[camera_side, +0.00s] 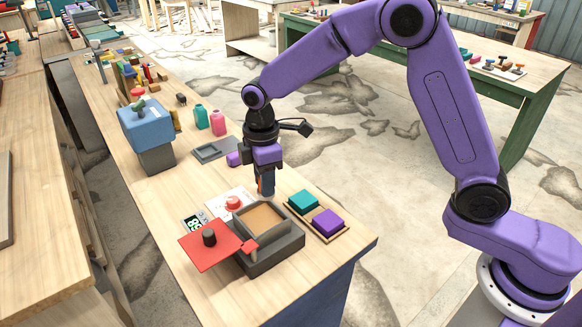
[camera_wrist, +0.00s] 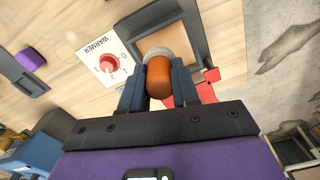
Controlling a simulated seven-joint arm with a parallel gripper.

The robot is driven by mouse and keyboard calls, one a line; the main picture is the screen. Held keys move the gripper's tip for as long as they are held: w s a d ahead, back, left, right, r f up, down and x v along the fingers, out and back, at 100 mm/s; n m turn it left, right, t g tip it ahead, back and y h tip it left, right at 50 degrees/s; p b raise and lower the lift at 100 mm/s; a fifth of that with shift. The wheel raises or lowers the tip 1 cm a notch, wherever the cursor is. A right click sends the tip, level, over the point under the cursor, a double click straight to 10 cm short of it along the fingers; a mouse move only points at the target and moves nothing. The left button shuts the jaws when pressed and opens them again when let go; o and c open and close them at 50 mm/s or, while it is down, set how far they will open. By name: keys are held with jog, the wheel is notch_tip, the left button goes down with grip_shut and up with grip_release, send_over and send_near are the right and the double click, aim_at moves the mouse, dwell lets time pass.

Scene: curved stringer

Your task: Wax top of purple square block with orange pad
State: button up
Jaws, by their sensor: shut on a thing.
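My gripper (camera_side: 266,184) is shut on the rounded orange handle (camera_wrist: 158,78) of a pad. The pad's pale grey round end (camera_wrist: 157,52) shows just beyond the handle in the wrist view. In the side view the gripper hangs at the back edge of the open dark warmer box (camera_side: 270,250), with its tan-orange wax (camera_side: 262,217); whether the pad touches it cannot be told. The wax (camera_wrist: 163,43) also shows in the wrist view. The purple square block (camera_side: 327,222) sits in a wooden tray beside a teal block (camera_side: 303,202), right of the gripper.
A red lid with a black knob (camera_side: 208,239) is at the warmer's left. A white panel with a red dial (camera_side: 233,202) lies behind it. Teal and pink bottles (camera_side: 217,123) and a blue machine (camera_side: 147,122) stand farther back.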

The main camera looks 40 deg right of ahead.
aim_at(260, 199)
jog(key=shift+s+a, duration=0.2)
jog(key=shift+a, duration=0.75)
jog(key=shift+f, duration=2.9)
jog(key=shift+f, duration=0.6)
jog(key=shift+r, duration=3.55)
